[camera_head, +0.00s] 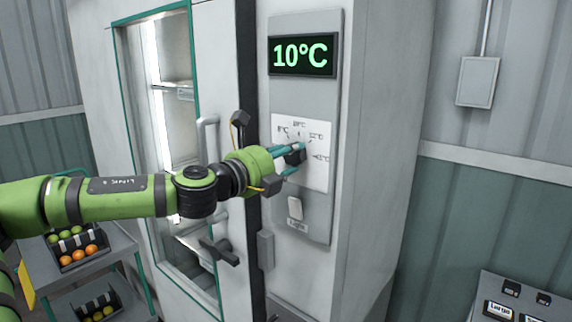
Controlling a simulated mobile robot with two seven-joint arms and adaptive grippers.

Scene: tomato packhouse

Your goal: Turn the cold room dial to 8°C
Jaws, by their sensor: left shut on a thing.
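The cold room's control panel (305,217) is on the front of the grey-white cabinet. Its display (302,54) reads 10°C in green. Below it is a white dial plate (318,176) with printed temperature marks, among them 8°C at the upper left. The dark dial knob (295,154) sits at the plate's middle, partly hidden by my gripper. My left gripper (291,158) reaches in from the left and is shut on the dial knob. The knob's pointer direction is hard to make out. My right gripper is not in view.
A light switch (295,208) labelled Light is just below the dial plate. The glass door (172,120) with its handle (207,135) is left of the panel. A cart (107,245) with tomato trays stands at lower left. A labelled box (515,300) is at lower right.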

